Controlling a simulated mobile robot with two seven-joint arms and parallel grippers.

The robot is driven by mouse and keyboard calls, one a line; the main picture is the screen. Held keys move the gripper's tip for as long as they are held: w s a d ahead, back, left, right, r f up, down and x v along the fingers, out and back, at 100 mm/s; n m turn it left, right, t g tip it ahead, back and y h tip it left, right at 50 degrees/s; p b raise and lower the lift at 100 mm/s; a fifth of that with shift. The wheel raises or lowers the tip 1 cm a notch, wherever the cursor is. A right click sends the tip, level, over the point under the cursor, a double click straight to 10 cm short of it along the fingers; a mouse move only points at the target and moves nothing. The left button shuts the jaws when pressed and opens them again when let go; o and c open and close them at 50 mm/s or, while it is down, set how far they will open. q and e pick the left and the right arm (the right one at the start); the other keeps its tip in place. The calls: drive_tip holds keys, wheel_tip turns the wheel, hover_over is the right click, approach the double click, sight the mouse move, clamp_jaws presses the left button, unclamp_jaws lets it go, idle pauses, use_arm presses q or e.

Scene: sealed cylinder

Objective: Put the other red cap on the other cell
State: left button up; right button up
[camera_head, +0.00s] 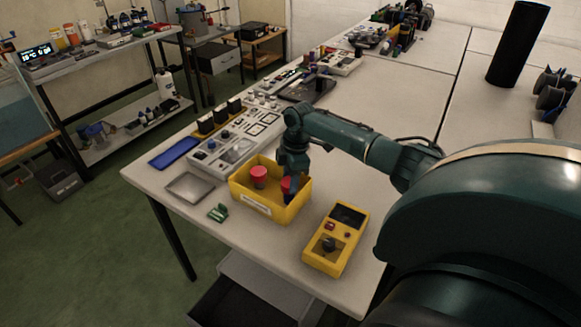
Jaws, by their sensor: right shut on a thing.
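A yellow bin (243,199) stands near the front edge of the table. A red cap (259,175) shows in its left part; what is under it is hidden by the bin wall. My right gripper (292,181) reaches down into the right part of the bin. It is shut on a second red cap (286,185), which its fingers partly cover. I cannot make out an uncapped cell for certain; the gripper and bin walls hide part of the inside. My left gripper is not in view.
A yellow meter (336,239) lies right of the bin. A metal tray (190,188), a small green part (218,213) and a grey panel (236,145) lie to its left and behind. A black cylinder (517,45) stands far right. The middle of the table is clear.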

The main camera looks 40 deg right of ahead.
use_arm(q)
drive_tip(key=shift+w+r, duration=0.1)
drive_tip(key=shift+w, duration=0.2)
use_arm(e)
drive_tip(key=shift+f, duration=0.15)
drive_tip(key=shift+f, duration=0.4)
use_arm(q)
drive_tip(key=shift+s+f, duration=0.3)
use_arm(e)
drive_tip(key=shift+f, duration=0.1)
idle(0.3)
drive_tip(key=o, duration=1)
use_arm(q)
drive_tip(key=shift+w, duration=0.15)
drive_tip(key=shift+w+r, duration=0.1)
use_arm(e)
drive_tip(key=shift+o, duration=0.6)
